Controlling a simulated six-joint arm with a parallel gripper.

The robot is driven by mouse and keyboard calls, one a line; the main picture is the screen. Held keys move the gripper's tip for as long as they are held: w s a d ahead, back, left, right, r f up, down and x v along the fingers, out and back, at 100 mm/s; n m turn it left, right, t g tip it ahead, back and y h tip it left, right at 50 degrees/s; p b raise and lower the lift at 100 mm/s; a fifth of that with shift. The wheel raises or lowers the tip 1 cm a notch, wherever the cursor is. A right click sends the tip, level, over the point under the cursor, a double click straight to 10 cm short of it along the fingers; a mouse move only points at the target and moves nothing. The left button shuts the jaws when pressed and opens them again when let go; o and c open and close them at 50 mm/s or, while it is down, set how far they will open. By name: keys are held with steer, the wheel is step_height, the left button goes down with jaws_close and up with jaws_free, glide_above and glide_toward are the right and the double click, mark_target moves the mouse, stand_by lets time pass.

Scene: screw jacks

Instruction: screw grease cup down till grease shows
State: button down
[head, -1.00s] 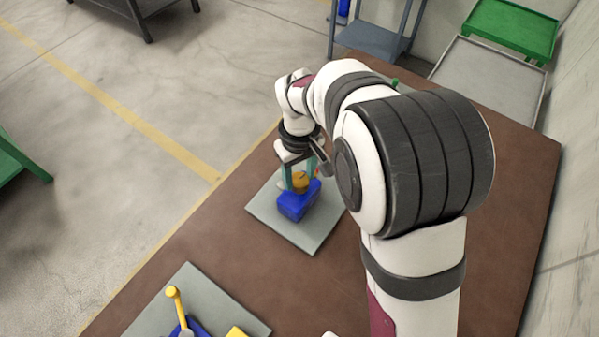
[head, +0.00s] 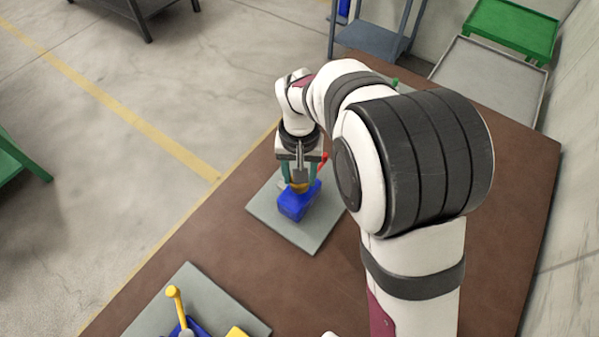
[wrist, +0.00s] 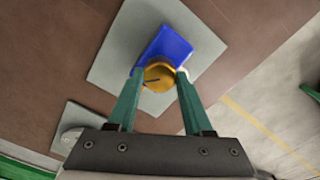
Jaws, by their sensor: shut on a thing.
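The grease cup (head: 299,187) is a small orange-yellow round cap on top of a blue block (head: 293,206). The block sits on a grey plate (head: 265,208) on the brown table. My gripper (head: 299,180) points down over the block, its green fingers shut on the cup from both sides. The wrist view shows the cup (wrist: 158,75) between the fingertips, with a dark line mark on its top, and the blue block (wrist: 168,45) behind it. I see no grease around the cup, though the fingers hide part of its edge.
A second grey plate (head: 205,300) with a yellow lever (head: 176,307) and blue parts lies at the front left. A small red thing (head: 323,158) shows beside my gripper. A grey tray (head: 490,80) lies at the back right.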

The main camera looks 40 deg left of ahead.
steer(key=m, duration=0.7)
stand_by(0.6)
steer(key=shift+c, duration=1.5)
jaws_free()
step_height(320, 180, up, 16)
steer(key=shift+f, duration=0.1)
